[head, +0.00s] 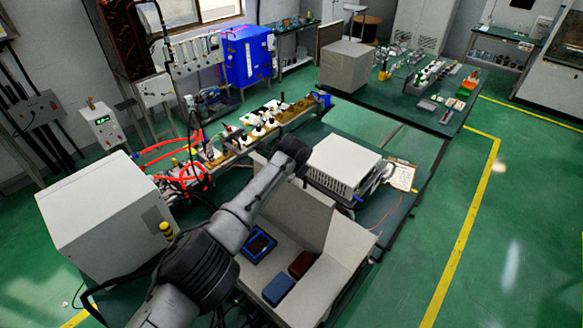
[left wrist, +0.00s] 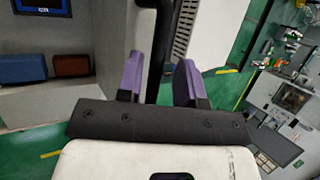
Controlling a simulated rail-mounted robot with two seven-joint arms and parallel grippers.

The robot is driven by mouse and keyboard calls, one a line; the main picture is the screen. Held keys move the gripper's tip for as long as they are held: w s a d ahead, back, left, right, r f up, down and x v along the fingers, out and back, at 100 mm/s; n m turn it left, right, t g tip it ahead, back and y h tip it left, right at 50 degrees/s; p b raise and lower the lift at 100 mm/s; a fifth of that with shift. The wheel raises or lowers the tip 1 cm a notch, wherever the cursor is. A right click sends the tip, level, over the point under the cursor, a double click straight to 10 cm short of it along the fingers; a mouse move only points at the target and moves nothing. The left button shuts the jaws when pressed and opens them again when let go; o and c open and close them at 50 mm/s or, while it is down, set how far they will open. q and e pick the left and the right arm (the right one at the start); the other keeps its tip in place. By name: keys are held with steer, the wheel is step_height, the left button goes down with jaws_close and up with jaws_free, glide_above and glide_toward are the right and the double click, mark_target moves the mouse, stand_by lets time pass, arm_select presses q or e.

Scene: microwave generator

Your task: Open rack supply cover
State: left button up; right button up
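A large beige open-sided box (head: 344,240), which seems to be the rack supply, stands at the lower middle of the head view. A blue-framed device, a blue block (head: 278,289) and a red block (head: 302,264) lie inside. My left arm crosses in front of it, and the left gripper's end (head: 292,155) is near its upper edge; its fingers are hidden there. In the left wrist view the purple fingers (left wrist: 158,82) are apart, with a black bar (left wrist: 157,55), likely a handle, between them. A gap shows on the right finger's side. I cannot tell which panel is the cover. My right gripper is out of view.
A white vented unit (head: 343,162) stands just beyond the box. A clipboard (head: 401,175) lies to its right. Red cables (head: 185,170) and a bench of small parts (head: 265,125) are to the left, near a white cabinet (head: 105,215). The floor on the right is clear.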

arm_select(q)
steer(key=shift+s+a+f, duration=0.1)
steer(key=shift+f, duration=0.05)
steer(key=shift+p+v, duration=0.3)
steer(key=shift+v, duration=0.5)
steer(key=v, duration=1.2)
steer(key=shift+r+b, duration=0.25)
steer(key=shift+b, duration=0.2)
